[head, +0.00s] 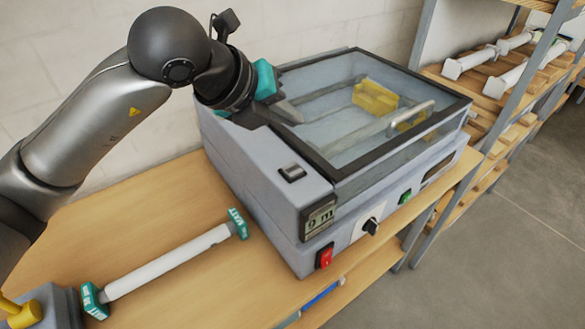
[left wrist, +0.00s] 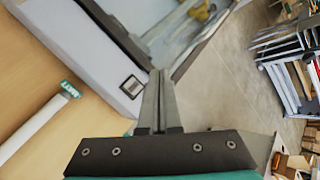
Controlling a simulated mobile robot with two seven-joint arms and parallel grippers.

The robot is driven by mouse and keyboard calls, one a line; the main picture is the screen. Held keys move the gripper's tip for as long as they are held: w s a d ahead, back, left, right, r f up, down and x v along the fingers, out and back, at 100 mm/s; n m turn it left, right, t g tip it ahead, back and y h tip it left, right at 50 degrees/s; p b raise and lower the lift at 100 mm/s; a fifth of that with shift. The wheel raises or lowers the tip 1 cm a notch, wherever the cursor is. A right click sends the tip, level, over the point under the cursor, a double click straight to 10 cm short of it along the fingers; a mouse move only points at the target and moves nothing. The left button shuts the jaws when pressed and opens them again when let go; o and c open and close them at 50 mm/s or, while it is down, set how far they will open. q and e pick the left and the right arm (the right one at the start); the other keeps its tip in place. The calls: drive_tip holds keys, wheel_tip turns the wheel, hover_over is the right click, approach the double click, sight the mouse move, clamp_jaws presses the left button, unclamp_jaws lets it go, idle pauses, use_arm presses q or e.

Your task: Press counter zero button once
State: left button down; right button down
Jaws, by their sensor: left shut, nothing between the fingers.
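The grey laminator (head: 260,200) stands on a wooden bench, with a clear lid in a black frame. A small dark-framed button (head: 292,172), probably the counter zero button, sits on its left top panel and also shows in the left wrist view (left wrist: 132,86). The counter display (head: 318,220) on the front corner reads "9 m". My left gripper (head: 290,113) is shut and empty over the left edge of the lid, behind the button in the head view. In the left wrist view its closed fingers (left wrist: 158,76) appear just right of the button. Contact cannot be told.
A red switch (head: 325,257), a black knob (head: 371,226) and a green button (head: 405,196) are on the laminator's front. A white roll with teal ends (head: 165,264) lies on the bench. Shelves (head: 485,85) with more rolls stand at right.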

use_arm(q)
drive_tip(key=b, duration=0.4)
hover_over(289, 173)
wheel_tip(289, 173, down, 7)
drive_tip(key=shift+f+b, duration=0.45)
drive_tip(key=shift+b, duration=0.05)
idle(1.5)
drive_tip(key=shift+f+b, duration=0.4)
drive_tip(key=shift+b, duration=0.25)
drive_tip(key=shift+f+b, duration=0.5)
drive_tip(key=shift+b, duration=0.1)
idle(0.5)
drive_tip(key=shift+r, duration=0.1)
drive_tip(key=shift+r+p, duration=0.4)
drive_tip(key=shift+r, duration=0.4)
